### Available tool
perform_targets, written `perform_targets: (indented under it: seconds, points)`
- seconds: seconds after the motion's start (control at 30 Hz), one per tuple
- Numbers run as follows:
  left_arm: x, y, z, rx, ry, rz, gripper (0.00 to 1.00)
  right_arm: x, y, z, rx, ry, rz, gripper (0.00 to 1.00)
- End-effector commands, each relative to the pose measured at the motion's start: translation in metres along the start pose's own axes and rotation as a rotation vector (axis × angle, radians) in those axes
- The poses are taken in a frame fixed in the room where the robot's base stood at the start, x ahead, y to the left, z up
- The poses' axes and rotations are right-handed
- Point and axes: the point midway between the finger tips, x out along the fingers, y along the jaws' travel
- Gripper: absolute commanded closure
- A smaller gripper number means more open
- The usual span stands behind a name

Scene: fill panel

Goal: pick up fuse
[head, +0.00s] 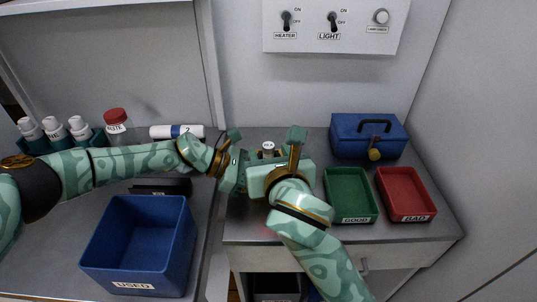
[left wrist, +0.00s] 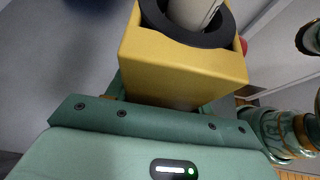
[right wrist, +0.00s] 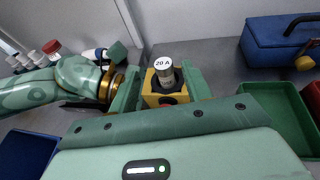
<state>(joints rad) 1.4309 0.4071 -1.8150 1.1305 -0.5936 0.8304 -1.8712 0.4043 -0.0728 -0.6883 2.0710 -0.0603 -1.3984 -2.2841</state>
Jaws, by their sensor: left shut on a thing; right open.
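The fuse is a pale cylinder with a white cap marked "20 A" (right wrist: 164,72). It stands upright in a black ring on a yellow block (right wrist: 152,98). The fuse's cap (head: 268,147) shows in the head view, and its side (left wrist: 192,12) in the left wrist view. My left gripper (head: 238,168) is shut on the yellow block (left wrist: 185,68); its fingertips are largely hidden. My right gripper (right wrist: 161,82) is open, with its fingers on either side of the fuse; I cannot tell whether they touch it.
A green tray marked GOOD (head: 350,190), a red tray marked BAD (head: 405,190) and a blue toolbox (head: 340,143) are at right. A blue USED bin (head: 130,240) is front left.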

Motion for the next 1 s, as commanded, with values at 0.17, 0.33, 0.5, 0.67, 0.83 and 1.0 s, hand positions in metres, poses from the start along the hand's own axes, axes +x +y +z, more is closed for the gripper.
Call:
perform_targets:
  seconds: [0.17, 0.33, 0.5, 0.67, 0.83, 1.0]
  points:
    - [0.0, 0.0, 0.0, 0.0, 0.001, 0.0, 0.6, 0.028, -0.005, -0.006, 0.0, 0.003, -0.001, 0.51]
    - [0.0, 0.0, -0.001, 0.0, 0.001, 0.0, 0.6, 0.047, -0.005, -0.006, 0.0, 0.001, -0.001, 0.51]
    - [0.0, 0.0, -0.001, 0.0, 0.001, 0.001, 0.6, 0.049, -0.005, -0.006, -0.001, 0.001, -0.001, 0.51]
    - [0.0, 0.0, -0.001, 0.0, 0.001, 0.0, 0.6, 0.049, -0.005, -0.006, 0.0, 0.001, -0.001, 0.79]
    - [0.0, 0.0, -0.001, 0.0, 0.001, 0.001, 0.6, 0.049, -0.005, -0.006, 0.0, 0.001, -0.001, 1.0]
    - [0.0, 0.0, -0.001, 0.0, 0.001, 0.0, 0.6, 0.049, -0.005, -0.005, 0.0, 0.0, -0.001, 1.0]
